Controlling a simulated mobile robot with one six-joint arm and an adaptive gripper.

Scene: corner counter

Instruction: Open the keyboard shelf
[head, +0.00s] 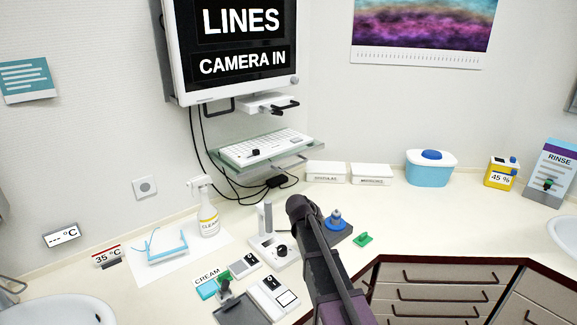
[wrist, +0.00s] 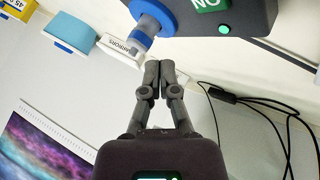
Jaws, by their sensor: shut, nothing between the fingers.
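The keyboard shelf (head: 312,152) is a pale glass-like ledge on the wall below the monitor in the head view. A white keyboard (head: 262,146) lies on it, with a small black object on top. A thin bar shows at the shelf's front right edge; whether it is a handle I cannot tell. The shelf does not show in the wrist view. My gripper (wrist: 160,77) is shut and empty in the wrist view, its fingertips together. They appear near a blue knob on a dark box, clear of the shelf. In the head view my arm hides the gripper's fingers.
The monitor (head: 232,45) hangs above the shelf, with black cables below. A spray bottle (head: 207,208) stands left on the counter. A dark box with a blue knob (head: 337,220) sits beside my arm. White boxes (head: 326,171) line the wall to the shelf's right.

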